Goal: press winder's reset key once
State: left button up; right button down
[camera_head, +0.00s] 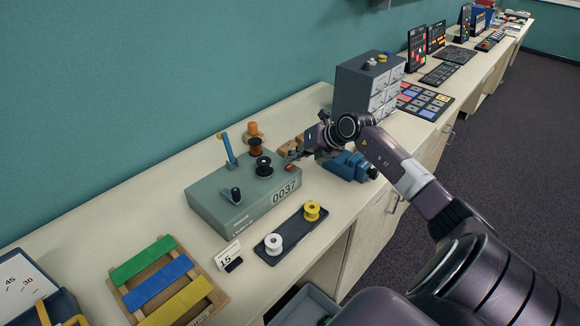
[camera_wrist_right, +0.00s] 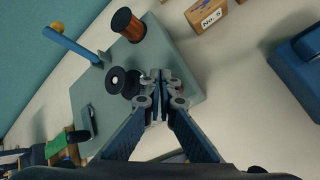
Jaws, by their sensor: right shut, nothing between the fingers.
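The winder (camera_head: 225,208) is a grey-green box on the counter, with a blue-handled crank, a black spool, a black lever and a counter reading 0037. A small red key (camera_head: 290,168) shows at its right end, just below my right gripper (camera_head: 291,155). In the wrist view the winder (camera_wrist_right: 90,95) lies under the right gripper (camera_wrist_right: 160,76). The fingers are shut and empty, pointing at the winder's end. The red key (camera_wrist_right: 179,90) is partly hidden behind the fingertips there. I cannot tell whether they touch it. My left gripper is out of view.
A black tray (camera_head: 291,236) with white and yellow spools and a number 15 card (camera_head: 228,254) stand in front. A blue device (camera_head: 348,166) and grey drawer cabinet (camera_head: 355,90) are at right. A wooden frame (camera_head: 128,290) is at left.

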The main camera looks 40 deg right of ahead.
aim_at(292, 167)
dwell(0.4)
jog(key=shift+f+b, duration=0.3)
jog(key=shift+f, duration=0.15)
jog(key=shift+f+b, duration=0.35)
jog(key=shift+f, duration=0.15)
dwell(0.6)
jog(key=shift+r, duration=0.1)
jog(key=shift+r+p, duration=0.7)
jog(key=shift+r, duration=0.15)
jog(key=shift+r+p, duration=1.8)
jog(key=shift+r, duration=0.75)
jog(key=shift+f, duration=0.1)
